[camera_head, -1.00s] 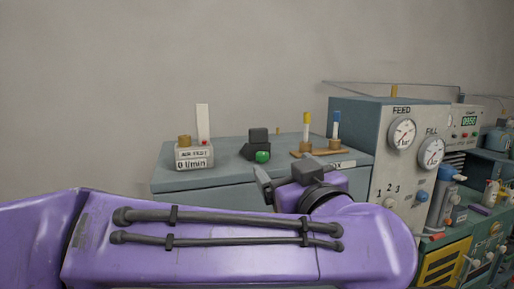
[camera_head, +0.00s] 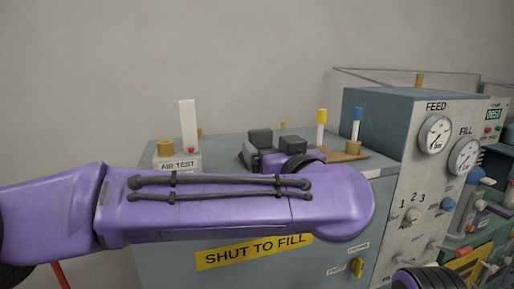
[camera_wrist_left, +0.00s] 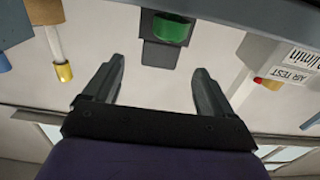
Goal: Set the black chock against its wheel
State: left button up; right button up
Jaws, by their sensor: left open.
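No piece that I can name as the black chock, and no wheel, shows clearly. A dark block (camera_head: 260,136) stands on the grey-blue cabinet top (camera_head: 222,151); I cannot tell whether it is the chock. In the left wrist view, this dark block (camera_wrist_left: 162,54) has a rounded green part (camera_wrist_left: 172,28) on it. My left gripper (camera_head: 249,157) is at the block's near side in the head view, partly hidden by its own wrist. In the left wrist view, the left gripper (camera_wrist_left: 158,70) is open and empty, with the block ahead between its fingertips. My right gripper is not in view.
An AIR TEST box (camera_head: 180,163) with a white upright strip stands left of the block. Yellow-capped (camera_head: 321,128) and blue-capped (camera_head: 356,130) posts stand on a wooden base to the right. A tall gauge panel (camera_head: 420,165) rises beyond them.

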aim_at(262, 143)
pick_arm(q)
jog(key=x, duration=0.1)
jog(key=p+x, duration=0.1)
jog(key=x, duration=0.1)
jog(key=p+x, duration=0.1)
jog(key=shift+w+a+f, duration=0.1)
jog(key=shift+w+f, duration=0.15)
jog(key=shift+w, duration=0.15)
jog(key=shift+w+a+f, duration=0.15)
jog(key=shift+w+a, duration=0.1)
jog(key=shift+w, duration=0.15)
jog(key=shift+s+d, duration=0.1)
jog(key=shift+s, duration=0.05)
jog(key=shift+c, duration=1)
jog(key=c, duration=1)
